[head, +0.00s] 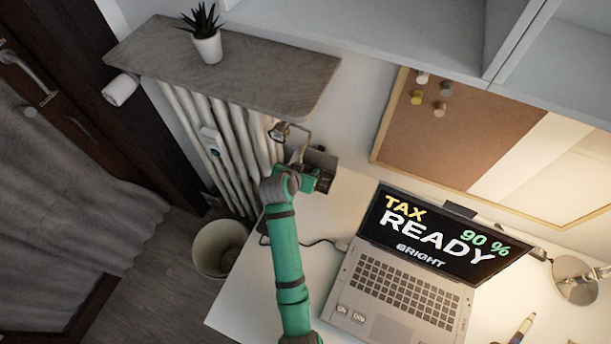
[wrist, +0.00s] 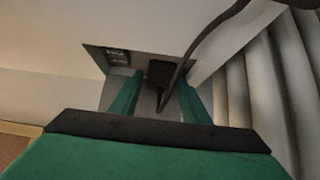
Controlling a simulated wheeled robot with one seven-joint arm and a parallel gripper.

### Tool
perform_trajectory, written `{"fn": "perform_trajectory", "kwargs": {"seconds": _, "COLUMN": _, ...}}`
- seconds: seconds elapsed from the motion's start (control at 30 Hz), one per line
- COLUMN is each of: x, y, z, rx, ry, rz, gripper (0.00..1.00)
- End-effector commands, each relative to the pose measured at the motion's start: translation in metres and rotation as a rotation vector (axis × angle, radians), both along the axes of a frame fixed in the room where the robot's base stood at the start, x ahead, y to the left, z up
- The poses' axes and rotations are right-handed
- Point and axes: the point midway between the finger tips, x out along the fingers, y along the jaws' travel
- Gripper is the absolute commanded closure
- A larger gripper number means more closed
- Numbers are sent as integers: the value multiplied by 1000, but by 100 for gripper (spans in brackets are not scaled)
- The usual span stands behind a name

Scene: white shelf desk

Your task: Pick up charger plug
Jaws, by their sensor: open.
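The charger plug (wrist: 159,70) is a small black block in the wrist view. It sits at a dark socket panel (wrist: 117,57) on a pale surface, and a thick black cable (wrist: 188,58) loops from it up to the right. My gripper (wrist: 158,84) is open, with one green finger left of the plug and one right of it. I cannot tell whether the fingers touch it. In the head view my gripper (head: 322,181) is at the desk's back left corner, beside a dark box-like fixture (head: 321,158). The plug cannot be made out there.
A laptop (head: 410,265) stands open on the white desk (head: 240,313), with a thin cable (head: 318,242) at its left. A radiator (head: 187,115) is left of my gripper, under a grey shelf (head: 170,62) with a potted plant (head: 207,45). A bin (head: 213,262) stands on the floor.

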Motion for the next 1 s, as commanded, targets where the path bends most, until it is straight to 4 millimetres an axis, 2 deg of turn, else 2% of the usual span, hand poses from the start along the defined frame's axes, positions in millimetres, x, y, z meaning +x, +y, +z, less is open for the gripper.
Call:
{"fn": "perform_trajectory", "kwargs": {"seconds": 0.13, "x": 0, "y": 0, "z": 0, "rx": 0, "ry": 0, "rz": 0, "gripper": 58}}
{"fn": "perform_trajectory", "kwargs": {"seconds": 0.17, "x": 0, "y": 0, "z": 0, "rx": 0, "ry": 0, "rz": 0, "gripper": 63}}
{"fn": "perform_trajectory", "kwargs": {"seconds": 0.27, "x": 0, "y": 0, "z": 0, "rx": 0, "ry": 0, "rz": 0, "gripper": 86}}
{"fn": "perform_trajectory", "kwargs": {"seconds": 0.3, "x": 0, "y": 0, "z": 0, "rx": 0, "ry": 0, "rz": 0, "gripper": 90}}
{"fn": "perform_trajectory", "kwargs": {"seconds": 0.67, "x": 0, "y": 0, "z": 4, "rx": 0, "ry": -1, "rz": -1, "gripper": 90}}
{"fn": "perform_trajectory", "kwargs": {"seconds": 0.83, "x": 0, "y": 0, "z": 17, "rx": 1, "ry": -2, "rz": 0, "gripper": 90}}
{"fn": "perform_trajectory", "kwargs": {"seconds": 0.93, "x": 1, "y": 0, "z": 32, "rx": 2, "ry": -5, "rz": -1, "gripper": 90}}
{"fn": "perform_trajectory", "kwargs": {"seconds": 1.0, "x": -7, "y": 0, "z": 41, "rx": 0, "ry": -5, "rz": 1, "gripper": 90}}
